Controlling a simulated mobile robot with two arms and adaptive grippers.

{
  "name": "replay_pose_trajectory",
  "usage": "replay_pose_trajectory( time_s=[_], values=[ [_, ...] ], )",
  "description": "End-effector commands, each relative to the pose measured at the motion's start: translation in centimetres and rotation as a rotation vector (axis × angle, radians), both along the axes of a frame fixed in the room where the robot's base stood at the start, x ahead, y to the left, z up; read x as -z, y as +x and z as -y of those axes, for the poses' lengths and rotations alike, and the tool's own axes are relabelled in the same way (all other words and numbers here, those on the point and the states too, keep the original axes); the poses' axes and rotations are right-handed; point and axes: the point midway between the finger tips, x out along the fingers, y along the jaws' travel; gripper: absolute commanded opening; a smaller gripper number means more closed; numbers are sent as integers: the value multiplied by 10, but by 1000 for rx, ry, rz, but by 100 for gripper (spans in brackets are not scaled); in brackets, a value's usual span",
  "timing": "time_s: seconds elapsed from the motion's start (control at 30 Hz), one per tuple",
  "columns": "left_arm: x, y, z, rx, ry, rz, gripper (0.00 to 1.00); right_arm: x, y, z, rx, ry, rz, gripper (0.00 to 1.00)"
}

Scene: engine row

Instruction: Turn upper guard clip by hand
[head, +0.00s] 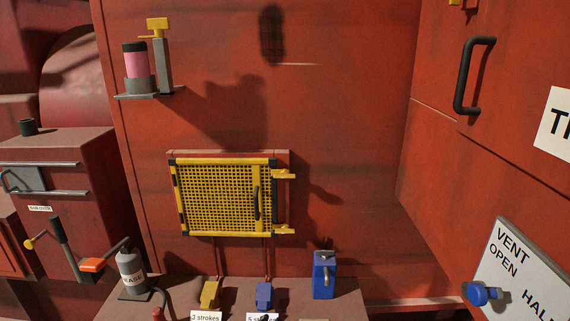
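A yellow mesh guard (225,198) with black-marked edges is set on the red wall in the middle of the head view. It has a dark upright handle (257,203) near its right side. The upper guard clip (284,174) is a small yellow piece at the guard's upper right edge, lying about level and pointing right. A matching lower clip (284,230) sits at the lower right edge. Whether either clip overlaps the guard's frame is too small to tell. Neither of my grippers shows in this view.
Below the guard, a ledge (180,290) carries yellow (210,294) and blue (264,296) fittings and a taller blue block (324,275). A pink cylinder (136,65) stands on a bracket at upper left. A black door handle (473,75) and vent plate (525,270) are at right.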

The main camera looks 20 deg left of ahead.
Motion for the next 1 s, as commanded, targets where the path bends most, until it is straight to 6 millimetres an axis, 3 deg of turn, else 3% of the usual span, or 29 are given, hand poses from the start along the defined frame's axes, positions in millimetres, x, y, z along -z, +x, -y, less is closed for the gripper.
replay_pose_trajectory(
  time_s=[0.03, 0.2, 0.3, 0.37, 0.57, 1.0],
  values=[
    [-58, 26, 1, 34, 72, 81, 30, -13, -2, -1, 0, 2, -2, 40],
    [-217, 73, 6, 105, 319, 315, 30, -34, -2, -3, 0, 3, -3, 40],
    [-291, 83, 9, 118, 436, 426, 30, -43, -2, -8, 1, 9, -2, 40],
    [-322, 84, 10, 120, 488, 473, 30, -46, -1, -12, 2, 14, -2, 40],
    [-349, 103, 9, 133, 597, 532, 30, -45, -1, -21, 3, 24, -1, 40],
    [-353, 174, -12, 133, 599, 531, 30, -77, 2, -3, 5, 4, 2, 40]
  ],
)
